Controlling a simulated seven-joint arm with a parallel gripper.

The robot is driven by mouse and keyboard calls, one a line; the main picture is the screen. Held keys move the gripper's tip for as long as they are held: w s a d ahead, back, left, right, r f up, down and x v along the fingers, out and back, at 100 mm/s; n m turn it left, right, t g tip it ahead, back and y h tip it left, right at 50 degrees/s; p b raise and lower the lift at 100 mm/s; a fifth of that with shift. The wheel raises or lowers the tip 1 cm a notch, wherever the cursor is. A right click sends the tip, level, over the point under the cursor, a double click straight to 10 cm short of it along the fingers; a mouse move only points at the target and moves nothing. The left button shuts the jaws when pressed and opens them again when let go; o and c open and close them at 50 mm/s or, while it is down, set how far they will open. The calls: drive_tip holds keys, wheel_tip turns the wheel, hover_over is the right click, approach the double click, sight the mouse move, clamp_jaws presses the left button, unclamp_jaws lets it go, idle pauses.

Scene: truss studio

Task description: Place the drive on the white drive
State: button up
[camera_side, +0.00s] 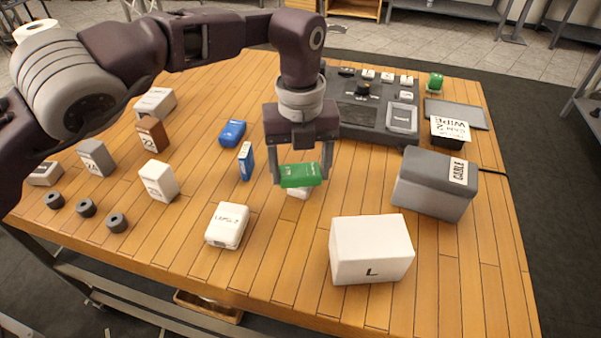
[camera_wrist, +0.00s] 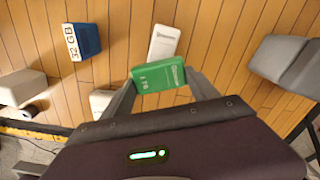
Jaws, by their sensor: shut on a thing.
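My gripper (camera_side: 302,179) is shut on a green drive (camera_side: 300,175), held flat between its two fingers. In the wrist view the green drive (camera_wrist: 158,79) carries white lettering that reads like "1 TB". A white drive (camera_side: 299,192) lies on the table below it and is partly hidden by the green drive in the side view. In the wrist view the white drive (camera_wrist: 164,42) shows past the far edge of the green one. The green drive appears just above the white drive; I cannot tell whether they touch.
A blue block marked "32 GB" (camera_wrist: 82,39) stands left of the gripper. A white box marked L (camera_side: 371,250), a grey cable box (camera_side: 434,183) and a white lens box (camera_side: 227,225) stand around. A dark control panel (camera_side: 375,105) lies behind. Bare wood lies in front.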

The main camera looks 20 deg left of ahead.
drive_tip(key=shift+f, duration=0.9)
drive_tip(key=shift+f, duration=0.1)
drive_tip(key=o, duration=1.5)
